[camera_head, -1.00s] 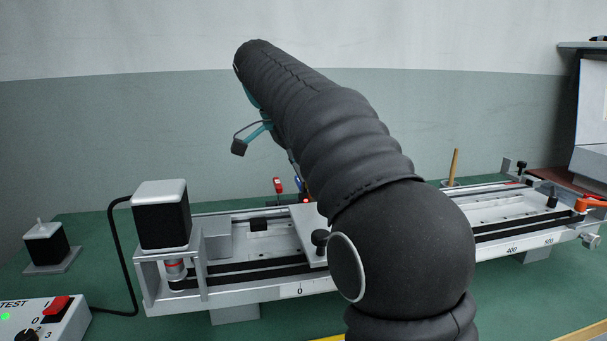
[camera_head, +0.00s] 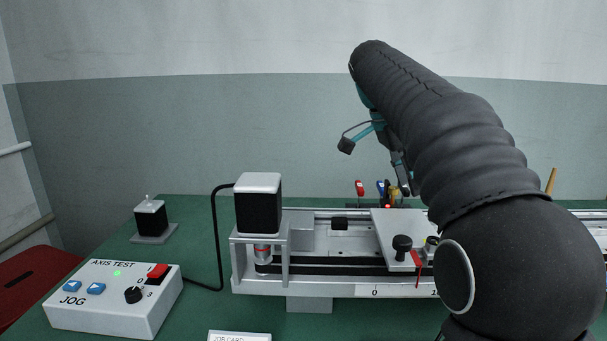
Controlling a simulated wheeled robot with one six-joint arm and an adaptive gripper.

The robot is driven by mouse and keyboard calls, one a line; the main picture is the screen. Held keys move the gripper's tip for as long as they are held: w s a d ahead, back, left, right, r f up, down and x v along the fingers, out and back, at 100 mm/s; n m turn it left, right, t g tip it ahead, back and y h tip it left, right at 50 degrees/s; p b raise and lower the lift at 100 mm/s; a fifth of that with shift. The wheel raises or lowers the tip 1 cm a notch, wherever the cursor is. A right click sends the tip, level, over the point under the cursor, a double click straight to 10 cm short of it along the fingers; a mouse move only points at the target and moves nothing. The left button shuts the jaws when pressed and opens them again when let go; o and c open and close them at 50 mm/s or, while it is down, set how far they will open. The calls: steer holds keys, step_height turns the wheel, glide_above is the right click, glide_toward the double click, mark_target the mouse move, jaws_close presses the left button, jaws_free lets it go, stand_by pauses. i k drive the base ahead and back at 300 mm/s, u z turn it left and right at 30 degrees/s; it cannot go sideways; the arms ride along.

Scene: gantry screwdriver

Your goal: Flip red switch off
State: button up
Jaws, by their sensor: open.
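The red switch (camera_head: 157,271) is a rocker on the top right of the white AXIS TEST control box (camera_head: 110,317), at the lower left of the head view. A green light (camera_head: 117,273) glows on the box beside it. My gripper (camera_head: 401,176) is largely hidden behind my dark sleeved arm, above the back of the gantry and far to the right of the switch. Only part of a finger shows, and nothing is seen held in it.
A black knob (camera_head: 133,295) and blue jog buttons (camera_head: 95,288) share the box. The gantry rail with its motor (camera_head: 258,205) stands to the right. A black cable (camera_head: 217,240) links box and motor. A small black block (camera_head: 150,218) stands behind on the green bench.

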mark_target(158, 271)
steer(key=k, duration=0.95)
steer(key=z, duration=0.05)
